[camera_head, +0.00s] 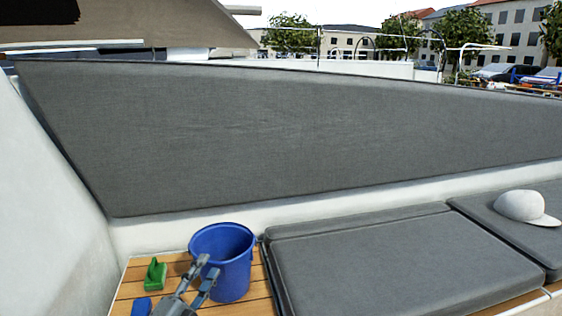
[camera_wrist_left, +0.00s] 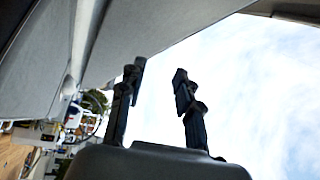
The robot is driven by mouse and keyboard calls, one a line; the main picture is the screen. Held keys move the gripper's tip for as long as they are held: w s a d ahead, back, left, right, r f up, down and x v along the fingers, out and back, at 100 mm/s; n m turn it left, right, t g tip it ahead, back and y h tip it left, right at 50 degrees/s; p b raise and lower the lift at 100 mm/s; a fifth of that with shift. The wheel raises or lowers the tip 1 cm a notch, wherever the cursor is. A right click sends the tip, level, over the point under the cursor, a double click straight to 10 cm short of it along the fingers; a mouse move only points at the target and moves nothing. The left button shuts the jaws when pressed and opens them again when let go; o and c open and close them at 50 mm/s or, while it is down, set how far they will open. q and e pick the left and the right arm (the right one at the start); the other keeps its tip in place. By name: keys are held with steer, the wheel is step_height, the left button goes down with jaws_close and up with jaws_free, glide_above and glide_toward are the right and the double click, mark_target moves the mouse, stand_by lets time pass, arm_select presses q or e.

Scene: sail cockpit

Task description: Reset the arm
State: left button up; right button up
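My left gripper (camera_head: 205,270) shows at the bottom of the head view, in front of the blue bucket (camera_head: 228,262). Its fingers are spread with nothing visible between them. In the left wrist view the two fingers of the left gripper (camera_wrist_left: 160,78) stand apart, with sky and a grey surface behind them. The bucket stands upright on the wooden slatted seat (camera_head: 258,294) and is partly hidden by the gripper. Whether the gripper touches the bucket I cannot tell. My right gripper is not in view.
A green brush-like object (camera_head: 155,274) and a small blue object (camera_head: 141,306) lie left of the bucket. Grey cushions (camera_head: 390,262) cover the bench to the right, with a white cap (camera_head: 522,207) on them. A grey backrest panel (camera_head: 300,130) rises behind.

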arm_select(q)
steer(key=s+a+f+n+g+y, duration=0.35)
steer(key=s+f+n+y, duration=0.2)
steer(key=f+n, duration=0.2)
steer(key=s+a+f+n+g+y, duration=0.3)
steer(key=s+a+f+n+y, duration=0.1)
steer(key=s+f+n, duration=0.3)
steer(key=s+d+f+n+g+h, duration=0.15)
steer(key=s+f+g, duration=0.35)
steer(key=s, duration=0.6)
steer(key=s+d+f+g+h, duration=0.15)
steer(key=s+f+g, duration=0.35)
steer(key=s, duration=0.5)
step_height(320, 180, down, 23)
steer(key=s+a+f+g+p, duration=0.1)
steer(key=s+a+p, duration=0.1)
steer(key=s+p, duration=1.4)
steer(key=shift+s+a+f+g+p, duration=0.2)
steer(key=shift+s+f+g+p, duration=0.15)
steer(key=shift+s, duration=0.1)
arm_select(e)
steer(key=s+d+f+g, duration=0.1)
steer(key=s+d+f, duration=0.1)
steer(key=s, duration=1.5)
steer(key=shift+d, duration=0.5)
arm_select(q)
steer(key=shift+y, duration=0.25)
